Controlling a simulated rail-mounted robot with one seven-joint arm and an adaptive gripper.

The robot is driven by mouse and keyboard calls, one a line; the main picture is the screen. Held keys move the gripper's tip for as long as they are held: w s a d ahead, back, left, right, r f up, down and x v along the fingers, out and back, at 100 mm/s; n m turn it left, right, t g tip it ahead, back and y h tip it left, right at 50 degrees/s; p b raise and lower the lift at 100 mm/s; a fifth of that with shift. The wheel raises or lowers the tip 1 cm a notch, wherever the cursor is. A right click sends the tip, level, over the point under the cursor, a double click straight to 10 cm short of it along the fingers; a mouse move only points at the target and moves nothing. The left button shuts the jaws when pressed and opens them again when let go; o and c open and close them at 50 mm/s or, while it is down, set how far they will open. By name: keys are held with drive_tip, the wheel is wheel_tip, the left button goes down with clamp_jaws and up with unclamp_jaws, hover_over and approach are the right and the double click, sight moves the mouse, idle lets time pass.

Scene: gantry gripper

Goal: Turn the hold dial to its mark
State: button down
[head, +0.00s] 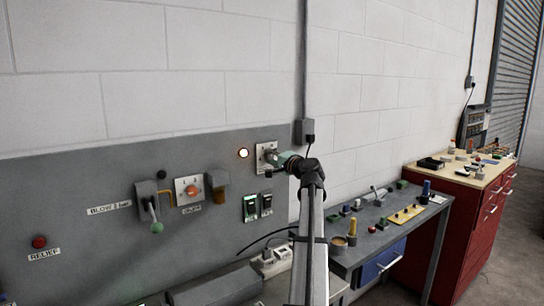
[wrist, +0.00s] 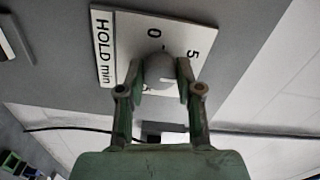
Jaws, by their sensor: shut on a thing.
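The hold dial is a round grey knob (wrist: 160,70) on a white plate (wrist: 112,45) with "HOLD min", 0 and 5 printed on it, seen sideways in the wrist view. A pale pointer line shows on the knob, but its exact direction is hard to tell. My gripper (wrist: 161,77) is shut on the dial, one green finger on each side. In the head view the plate (head: 260,151) is on the grey panel, and my gripper (head: 281,158) reaches it from the right, hiding the knob. The target mark cannot be clearly made out.
Two switches (head: 258,204) are just below. A grey conduit box (head: 304,131) is close at the right. A cluttered bench (head: 378,238) stands lower right.

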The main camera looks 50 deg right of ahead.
drive_tip(key=m+p, duration=0.1)
drive_tip(key=m, duration=0.2)
drive_tip(key=shift+r+p, duration=0.2)
drive_tip(key=shift+p, duration=0.15)
drive_tip(key=shift+f+m+p, duration=0.1)
drive_tip(key=shift+m+p, duration=0.5)
drive_tip(key=shift+m, duration=0.8)
drive_tip(key=c, duration=0.8)
unclamp_jaws()
drive_tip(key=shift+o, duration=0.2)
drive_tip(key=shift+s+f, duration=0.1)
drive_tip(key=v, duration=1.2)
